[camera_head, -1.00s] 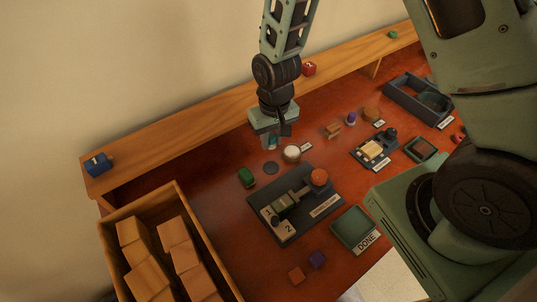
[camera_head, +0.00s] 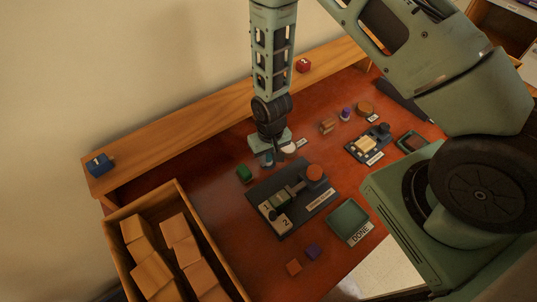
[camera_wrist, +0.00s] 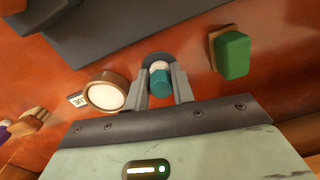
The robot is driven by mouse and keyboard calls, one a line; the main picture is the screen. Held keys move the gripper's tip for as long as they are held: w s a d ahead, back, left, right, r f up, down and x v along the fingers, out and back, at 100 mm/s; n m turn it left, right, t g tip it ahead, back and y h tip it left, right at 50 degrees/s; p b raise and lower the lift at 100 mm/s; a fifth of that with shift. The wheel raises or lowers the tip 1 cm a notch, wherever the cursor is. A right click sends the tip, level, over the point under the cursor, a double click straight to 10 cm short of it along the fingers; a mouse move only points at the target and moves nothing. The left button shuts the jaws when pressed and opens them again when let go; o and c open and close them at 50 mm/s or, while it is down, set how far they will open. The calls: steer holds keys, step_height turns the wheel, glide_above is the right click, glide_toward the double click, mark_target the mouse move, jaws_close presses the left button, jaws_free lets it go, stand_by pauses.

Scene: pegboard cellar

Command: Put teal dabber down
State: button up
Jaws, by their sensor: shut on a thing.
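My gripper (camera_wrist: 160,75) is shut on the teal dabber (camera_wrist: 160,88), a small teal piece with a pale band, in the wrist view. In the head view my gripper (camera_head: 274,157) is low over the table, and the dabber (camera_head: 267,160) shows partly below it. A dark round disc (camera_wrist: 157,57) lies right at the dabber's far end in the wrist view. I cannot tell whether the dabber touches it. In the head view my gripper hides most of this disc.
A round pot with a white top (camera_wrist: 107,96) stands close left of my fingers, and a green block (camera_wrist: 233,55) to the right. A dark fixture board (camera_head: 287,226) lies in front. A wooden shelf (camera_head: 200,125) runs behind; a crate of wooden blocks (camera_head: 236,281) stands at left.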

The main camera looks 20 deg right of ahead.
mark_target(270, 155)
steer(key=shift+f, duration=0.2)
steer(key=o, duration=1)
steer(key=shift+c, duration=0.2)
steer(key=shift+r, duration=0.1)
steer(key=shift+r, duration=0.25)
step_height(270, 155, up, 12)
steer(key=f+b, duration=0.1)
steer(key=b, duration=0.3)
steer(key=s+a+r+n, duration=0.3)
steer(key=s+r, duration=0.6)
steer(key=s+a+r+n, duration=0.3)
steer(key=s+r+n, duration=0.1)
steer(key=s+r, duration=0.5)
steer(key=shift+s+a, duration=0.2)
steer(key=shift+s, duration=0.35)
